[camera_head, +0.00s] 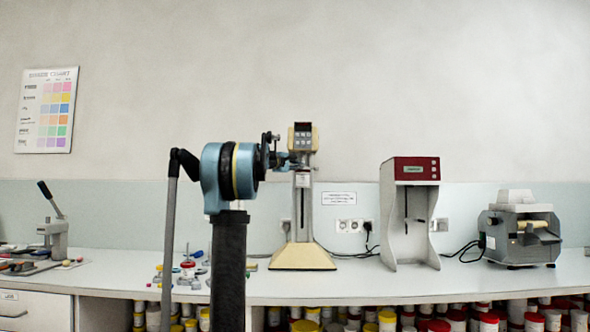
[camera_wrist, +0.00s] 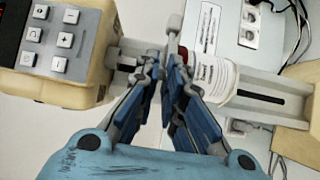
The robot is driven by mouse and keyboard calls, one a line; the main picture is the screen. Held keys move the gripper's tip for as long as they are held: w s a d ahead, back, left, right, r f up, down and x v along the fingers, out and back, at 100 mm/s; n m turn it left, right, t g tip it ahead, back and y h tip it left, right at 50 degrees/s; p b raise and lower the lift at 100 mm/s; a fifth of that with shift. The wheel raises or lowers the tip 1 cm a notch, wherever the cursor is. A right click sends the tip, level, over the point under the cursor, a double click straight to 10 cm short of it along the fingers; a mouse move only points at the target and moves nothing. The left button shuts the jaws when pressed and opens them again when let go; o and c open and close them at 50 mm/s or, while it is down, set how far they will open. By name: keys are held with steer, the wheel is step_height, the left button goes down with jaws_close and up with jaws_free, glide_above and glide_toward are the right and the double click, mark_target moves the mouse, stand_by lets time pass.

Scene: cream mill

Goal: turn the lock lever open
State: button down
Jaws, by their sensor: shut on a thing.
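The cream mill (camera_head: 303,257) stands on the bench with a cream base, a grey column and a keypad head. Its head also shows at the upper left of the wrist view (camera_wrist: 84,72). My gripper (camera_wrist: 170,62) is at the column just beside the head, its blue-padded fingers closed around a small grey piece (camera_wrist: 174,32), which looks like the lock lever. A white labelled jar (camera_wrist: 216,80) sits right beside the fingers. In the head view my gripper (camera_head: 278,150) reaches the column's left side.
A red-topped machine (camera_head: 416,168) and a grey roller machine (camera_head: 521,238) stand to the right. A hand press (camera_head: 55,235) is at the far left. Small loose parts (camera_head: 188,266) lie left of the mill. Lidded jars (camera_head: 435,325) fill the shelf below.

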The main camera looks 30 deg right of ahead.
steer(key=shift+w+a+r+m+g+h, duration=0.1)
steer(key=shift+w+a+m+g+h, duration=0.15)
steer(key=shift+m+g, duration=0.4)
steer(key=shift+w+a+m+g+h, duration=0.1)
steer(key=shift+w+m+g+h, duration=0.2)
steer(key=shift+g, duration=0.55)
steer(key=c, duration=1.7)
jaws_free()
steer(key=shift+w, duration=0.1)
steer(key=v, duration=1.2)
steer(key=shift+a, duration=0.1)
steer(key=s+a+f+y, duration=0.6)
steer(key=s+a+f, duration=0.7)
steer(key=f, duration=0.8)
steer(key=s+a+f+m+g+y, duration=0.1)
steer(key=s+a+f+y, duration=0.4)
steer(key=s+a+f, duration=0.8)
steer(key=s+a+f+m+y, duration=0.1)
steer(key=s+a+f+y, duration=0.5)
steer(key=f, duration=2.3)
steer(key=s+a, duration=0.7)
steer(key=s, duration=0.2)
steer(key=shift+s+g+y, duration=0.2)
steer(key=shift+g+y, duration=0.15)
steer(key=shift+g, duration=0.05)
